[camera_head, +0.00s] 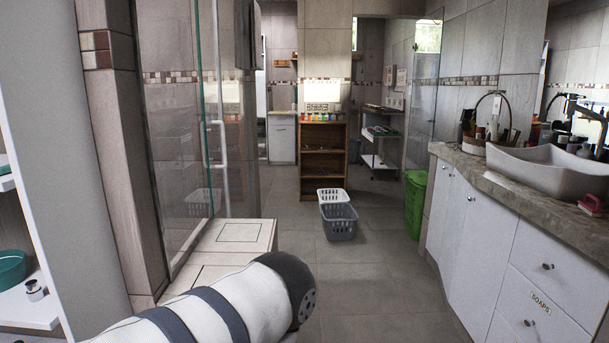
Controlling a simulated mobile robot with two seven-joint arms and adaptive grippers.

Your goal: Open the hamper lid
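A tall green bin (416,203) stands on the floor against the right side, at the far end of the white vanity. It is the only thing in view that looks like a lidded hamper, though I cannot tell for certain. Its top appears covered, but it is too small and far off to tell how the lid sits. Neither of my grippers is in view.
White (334,195) and grey (340,230) open baskets stand on the floor left of the bin. The vanity (480,235) lines the right side. A low tiled step (237,236) and glass shower panel lie left. The grey floor (375,270) between is clear.

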